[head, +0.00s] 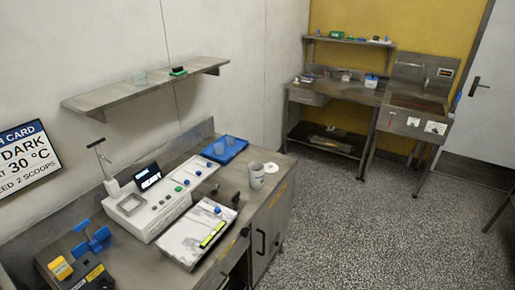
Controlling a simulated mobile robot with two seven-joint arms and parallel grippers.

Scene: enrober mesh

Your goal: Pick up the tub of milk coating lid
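A pale tub or cup (257,178) stands upright near the right end of the near steel counter. A small white disc, perhaps a lid (272,168), is right beside it, at its upper right; I cannot tell if they touch. No label for milk coating can be read on either, so I cannot tell whether this is the named tub. Neither of my grippers is in view.
The counter (272,200) holds a white machine reading READY (150,210), a white-topped unit (184,242), a blue tray with cups (240,145) and a blue-handled fitting (90,240). A wall shelf (120,97) hangs above. Speckled floor (340,225) is clear at right.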

